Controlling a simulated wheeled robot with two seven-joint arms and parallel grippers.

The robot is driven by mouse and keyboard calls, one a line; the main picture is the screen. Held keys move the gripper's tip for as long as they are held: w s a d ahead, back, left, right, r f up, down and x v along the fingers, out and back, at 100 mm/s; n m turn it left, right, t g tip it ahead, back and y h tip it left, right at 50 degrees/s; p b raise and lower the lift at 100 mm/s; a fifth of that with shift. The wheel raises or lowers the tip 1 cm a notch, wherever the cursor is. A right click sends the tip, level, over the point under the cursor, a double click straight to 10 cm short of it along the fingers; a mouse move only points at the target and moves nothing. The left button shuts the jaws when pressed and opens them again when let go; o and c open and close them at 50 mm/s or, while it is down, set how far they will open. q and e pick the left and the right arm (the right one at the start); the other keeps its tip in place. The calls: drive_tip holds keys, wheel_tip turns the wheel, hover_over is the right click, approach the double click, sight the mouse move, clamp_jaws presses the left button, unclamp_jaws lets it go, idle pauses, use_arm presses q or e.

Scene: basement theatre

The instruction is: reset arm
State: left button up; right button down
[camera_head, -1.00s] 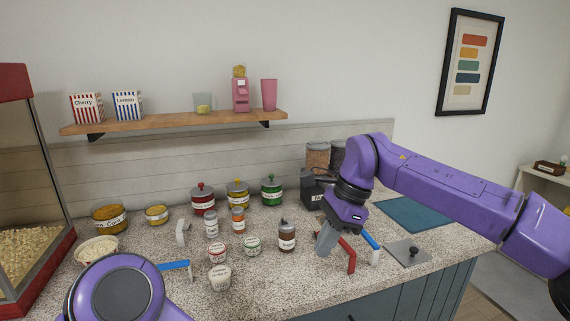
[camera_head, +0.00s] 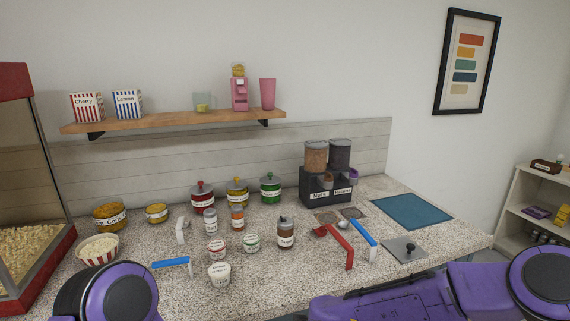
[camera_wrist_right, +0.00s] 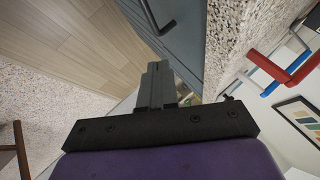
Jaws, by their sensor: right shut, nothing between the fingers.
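My right gripper (camera_wrist_right: 154,68) shows in the right wrist view, with its fingers together and nothing between them. It is in front of the wooden floor and the blue-grey cabinet front, apart from the countertop items. In the head view my purple right arm lies low across the bottom right, and its gripper is out of frame. Only a rounded purple part of my left arm shows at the bottom left; the left gripper is out of view.
The speckled counter (camera_head: 330,277) carries several jars, a twin dispenser (camera_head: 326,186), a red-handled scoop (camera_head: 343,249), a blue-handled scoop (camera_head: 362,234), a blue mat (camera_head: 412,211) and a popcorn machine (camera_head: 30,200). A cabinet handle (camera_wrist_right: 152,18) is near the fingers in the right wrist view.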

drive_tip(key=s+d+f+n+y, duration=0.1)
drive_tip(key=s+d+f+n, duration=0.25)
drive_tip(key=s+f, duration=0.5)
drive_tip(key=s+d+f+n+y, duration=0.15)
drive_tip(key=s+f+n, duration=0.25)
drive_tip(key=s+f, duration=0.4)
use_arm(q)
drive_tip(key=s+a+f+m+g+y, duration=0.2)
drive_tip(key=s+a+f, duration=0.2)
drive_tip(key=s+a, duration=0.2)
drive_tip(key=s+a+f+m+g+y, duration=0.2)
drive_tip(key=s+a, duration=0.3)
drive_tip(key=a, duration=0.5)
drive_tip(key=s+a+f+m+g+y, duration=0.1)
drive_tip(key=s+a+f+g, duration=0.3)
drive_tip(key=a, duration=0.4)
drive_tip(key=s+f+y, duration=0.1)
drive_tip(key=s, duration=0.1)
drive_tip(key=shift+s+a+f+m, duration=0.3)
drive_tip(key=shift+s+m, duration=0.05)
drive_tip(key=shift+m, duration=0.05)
use_arm(e)
drive_tip(key=s+d+f+n+g, duration=0.1)
drive_tip(key=s+d, duration=0.4)
drive_tip(key=s, duration=0.4)
drive_tip(key=s+d+f+n+g+h, duration=0.1)
drive_tip(key=s+d+f+n+g, duration=0.1)
drive_tip(key=s+d, duration=0.3)
drive_tip(key=s, duration=0.4)
drive_tip(key=shift+g, duration=0.3)
